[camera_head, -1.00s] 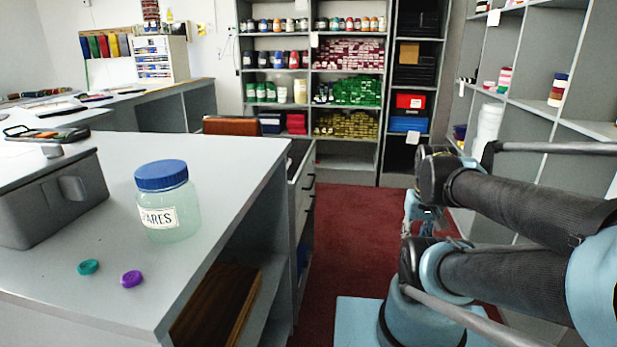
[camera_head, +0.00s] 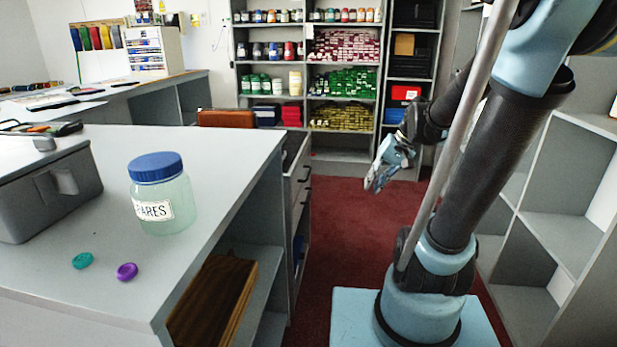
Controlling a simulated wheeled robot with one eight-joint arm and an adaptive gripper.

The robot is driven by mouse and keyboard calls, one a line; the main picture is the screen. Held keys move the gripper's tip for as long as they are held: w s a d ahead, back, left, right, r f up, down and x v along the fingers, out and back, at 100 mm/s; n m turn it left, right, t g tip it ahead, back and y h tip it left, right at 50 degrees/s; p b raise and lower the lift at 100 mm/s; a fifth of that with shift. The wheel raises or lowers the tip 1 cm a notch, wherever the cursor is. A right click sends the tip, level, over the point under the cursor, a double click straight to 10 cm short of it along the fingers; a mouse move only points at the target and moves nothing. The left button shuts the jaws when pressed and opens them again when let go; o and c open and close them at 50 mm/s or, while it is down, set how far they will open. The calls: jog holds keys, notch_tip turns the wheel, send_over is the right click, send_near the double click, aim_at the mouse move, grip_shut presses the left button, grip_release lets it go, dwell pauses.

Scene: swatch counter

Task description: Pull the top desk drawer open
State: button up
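The top desk drawer (camera_head: 299,162) is at the far end of the counter's right side, its grey front facing the red aisle with a dark handle. Its upper edge shows a dark gap, so it may stand slightly open; I cannot tell how far. A lower drawer (camera_head: 300,200) with a similar handle sits beneath it. My gripper (camera_head: 373,187) hangs over the aisle to the right of the drawers, clearly apart from them and pointing down-left. It holds nothing that I can see. Its fingers are small, and their opening is unclear.
The red carpet (camera_head: 335,215) is clear. Shelves stand at the back and right.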

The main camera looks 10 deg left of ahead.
jog(key=w+a+y, duration=0.3)
jog(key=w+a, duration=0.1)
jog(key=w, duration=0.7)
jog(key=y, duration=0.8)
send_near(309, 172)
jog(key=shift+g, duration=0.4)
jog(key=a, duration=0.3)
jog(key=a+f, duration=0.1)
jog(key=a, duration=0.2)
jog(key=a+f, duration=0.1)
jog(key=a, duration=0.3)
jog(key=shift+w+f, duration=0.15)
jog(key=shift+w, duration=0.1)
grip_shut()
